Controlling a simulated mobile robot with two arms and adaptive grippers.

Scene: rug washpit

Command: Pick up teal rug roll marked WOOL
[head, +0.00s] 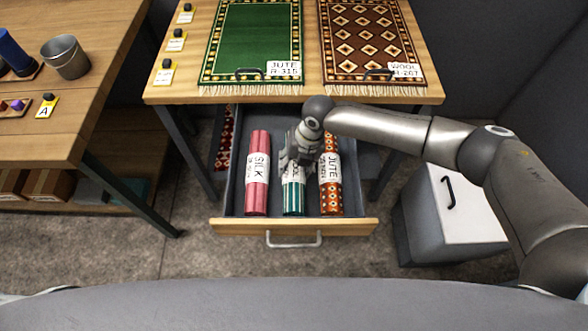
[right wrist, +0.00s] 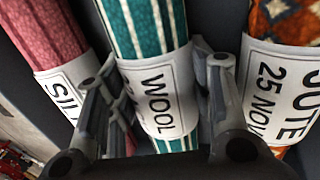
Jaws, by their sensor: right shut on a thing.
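The teal and white striped rug roll (head: 293,200) lies in the open drawer, between a pink roll and an orange patterned roll. Its white WOOL label shows clearly in the right wrist view (right wrist: 160,95). My right gripper (head: 292,165) is over the upper part of this roll and hides part of it in the head view. In the right wrist view its fingers are on either side of the roll at the label, shut on it. The roll still appears to lie among its neighbours in the drawer. My left gripper is not in view.
The pink SILK roll (head: 256,197) lies close on the left and the orange JUTE roll (head: 330,190) on the right. The drawer (head: 350,227) is open below the table (head: 310,93) with two flat rugs. A grey cabinet (head: 420,225) stands at right.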

